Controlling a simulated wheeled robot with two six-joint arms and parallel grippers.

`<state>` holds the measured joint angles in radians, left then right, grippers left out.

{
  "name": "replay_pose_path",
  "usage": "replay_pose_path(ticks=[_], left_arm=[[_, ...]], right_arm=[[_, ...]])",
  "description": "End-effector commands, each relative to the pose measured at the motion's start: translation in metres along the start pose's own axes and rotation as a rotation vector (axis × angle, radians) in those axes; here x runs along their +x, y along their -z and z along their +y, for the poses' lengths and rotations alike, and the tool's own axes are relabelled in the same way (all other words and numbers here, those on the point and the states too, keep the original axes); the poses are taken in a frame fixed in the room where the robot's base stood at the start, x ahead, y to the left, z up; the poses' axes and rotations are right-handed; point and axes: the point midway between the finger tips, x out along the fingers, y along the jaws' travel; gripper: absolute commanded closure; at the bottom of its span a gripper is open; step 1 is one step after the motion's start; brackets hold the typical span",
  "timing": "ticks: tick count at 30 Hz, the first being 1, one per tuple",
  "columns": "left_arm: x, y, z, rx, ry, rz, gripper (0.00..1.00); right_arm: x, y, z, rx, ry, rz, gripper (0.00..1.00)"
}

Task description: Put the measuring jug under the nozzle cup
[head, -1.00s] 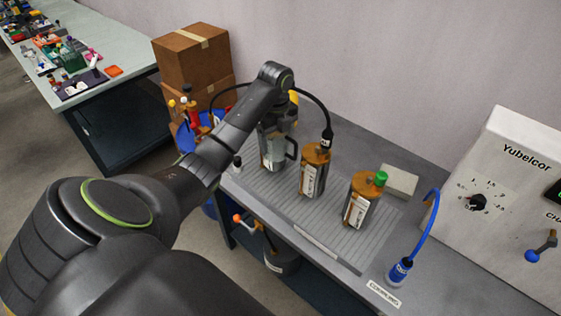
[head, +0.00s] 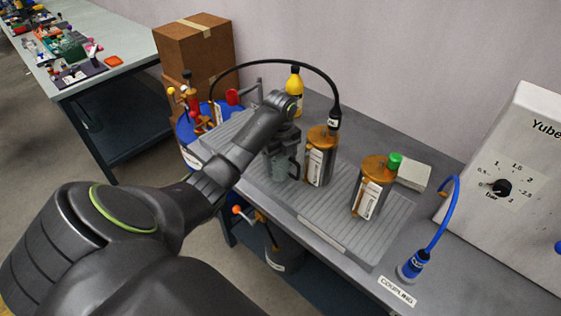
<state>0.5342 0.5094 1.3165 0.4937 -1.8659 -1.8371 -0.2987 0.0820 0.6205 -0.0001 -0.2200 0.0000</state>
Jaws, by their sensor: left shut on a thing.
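The measuring jug (head: 284,168) is clear, with a dark handle on its right side. It is upright over the ribbed grey tray (head: 330,205), left of the nearest amber-topped bottle. I cannot tell whether its base touches the tray. My left gripper (head: 282,140) is shut on the jug from above, and its wrist hides the jug's top. No nozzle cup can be made out for certain; a small red cup-like part (head: 232,97) sits by a grey post behind my left arm. My right gripper is not in view.
Two amber-topped bottles (head: 319,158) (head: 371,190) stand on the tray, the right one with a green cap. A black hose (head: 290,64) arches to the left bottle. A blue hose coupling (head: 412,265) stands front right. A yellow bottle (head: 294,88) stands behind my wrist.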

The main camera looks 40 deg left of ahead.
Motion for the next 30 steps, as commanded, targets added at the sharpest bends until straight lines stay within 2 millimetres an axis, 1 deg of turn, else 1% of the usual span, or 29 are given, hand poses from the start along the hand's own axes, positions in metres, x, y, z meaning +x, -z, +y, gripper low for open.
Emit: replay_pose_path(ticks=[3,13,14,18,26,30], left_arm=[[0.0071,-0.0001,0.0003,0.000,-0.001,-0.001,0.52],[0.0102,-0.0001,0.0002,0.000,0.000,-0.001,0.52],[0.0097,-0.0002,0.0001,0.000,0.000,-0.001,0.25],[0.0095,-0.0001,0.0002,0.000,0.000,-0.001,0.07],[0.0090,-0.0002,0.0001,0.000,0.000,-0.001,0.07],[0.0006,-0.0006,-0.0004,0.001,0.002,-0.002,0.07]], right_arm=[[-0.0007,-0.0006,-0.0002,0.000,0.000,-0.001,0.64],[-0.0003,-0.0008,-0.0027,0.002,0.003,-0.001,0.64],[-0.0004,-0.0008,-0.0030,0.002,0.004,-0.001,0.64],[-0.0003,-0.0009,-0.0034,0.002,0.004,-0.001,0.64],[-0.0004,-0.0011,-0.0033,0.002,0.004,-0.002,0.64],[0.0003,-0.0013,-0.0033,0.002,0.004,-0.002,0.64]])
